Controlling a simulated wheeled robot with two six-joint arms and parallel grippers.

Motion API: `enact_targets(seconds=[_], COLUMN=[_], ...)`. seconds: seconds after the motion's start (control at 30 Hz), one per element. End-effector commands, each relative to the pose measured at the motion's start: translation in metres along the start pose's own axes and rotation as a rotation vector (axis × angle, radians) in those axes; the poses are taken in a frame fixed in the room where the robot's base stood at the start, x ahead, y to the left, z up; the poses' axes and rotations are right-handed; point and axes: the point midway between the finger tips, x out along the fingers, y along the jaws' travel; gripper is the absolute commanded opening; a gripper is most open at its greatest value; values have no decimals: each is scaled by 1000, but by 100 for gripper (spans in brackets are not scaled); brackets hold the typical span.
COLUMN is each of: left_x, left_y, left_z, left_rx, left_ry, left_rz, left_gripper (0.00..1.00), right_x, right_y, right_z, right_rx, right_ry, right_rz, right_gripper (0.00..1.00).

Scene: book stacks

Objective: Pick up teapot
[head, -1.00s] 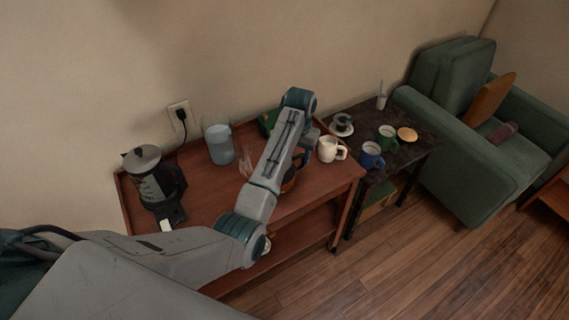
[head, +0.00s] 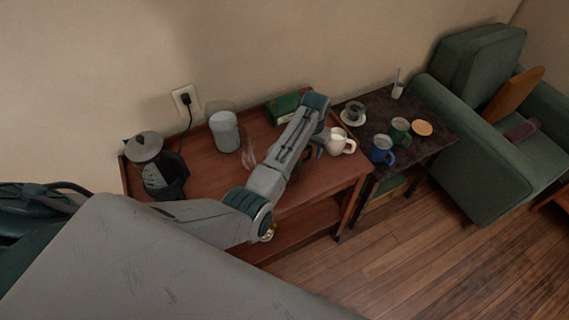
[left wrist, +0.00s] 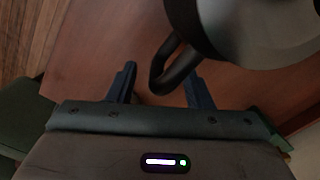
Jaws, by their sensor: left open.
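In the left wrist view, a rounded grey-white vessel, seemingly the teapot (left wrist: 265,30), fills the upper right, cut off by the frame edge. Its black loop handle (left wrist: 161,75) reaches down between the fingers of my left gripper (left wrist: 160,72). The gripper is open; the handle lies nearer the right finger, and I cannot tell whether they touch. In the head view my left arm reaches over the wooden table (head: 215,172) and hides most of the gripper and the teapot. My right gripper is not in view.
A black pot with a grey lid (head: 150,150), a pale canister (head: 225,131) and a green box (head: 284,106) stand on the wooden table. A cream mug (head: 341,142) is close to my gripper. A dark side table (head: 440,146) holds several cups. A green armchair (head: 462,150) stands right.

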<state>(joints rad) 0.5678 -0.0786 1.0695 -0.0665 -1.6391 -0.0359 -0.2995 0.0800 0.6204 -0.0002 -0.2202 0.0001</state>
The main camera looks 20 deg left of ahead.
Motion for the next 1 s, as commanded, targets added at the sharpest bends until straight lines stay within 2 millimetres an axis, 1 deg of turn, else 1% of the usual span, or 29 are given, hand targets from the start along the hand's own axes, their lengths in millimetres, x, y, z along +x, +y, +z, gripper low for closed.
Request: enact_targets(seconds=[0.03, 0.1, 0.2, 0.47, 0.57, 0.7, 1.0], left_x=[4, 15, 25, 28, 28, 28, 28], left_y=[0, 0, 0, 0, 0, 0, 0], left_z=[0, 0, 0, 0, 0, 0, 0], left_rx=[0, 0, -1, -1, -1, -1, -1], left_ry=[-3, -3, -1, 1, 1, 1, 0], left_rz=[0, 0, 0, 0, 0, 0, 1], left_gripper=[46, 46, 46, 46, 28, 1, 0], right_x=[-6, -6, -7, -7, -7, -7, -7], right_y=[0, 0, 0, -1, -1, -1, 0], right_z=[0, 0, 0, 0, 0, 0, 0], right_rx=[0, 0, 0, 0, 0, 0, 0], right_ry=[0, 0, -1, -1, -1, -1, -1], right_rz=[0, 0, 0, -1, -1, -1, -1], right_gripper=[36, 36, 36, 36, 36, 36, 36])
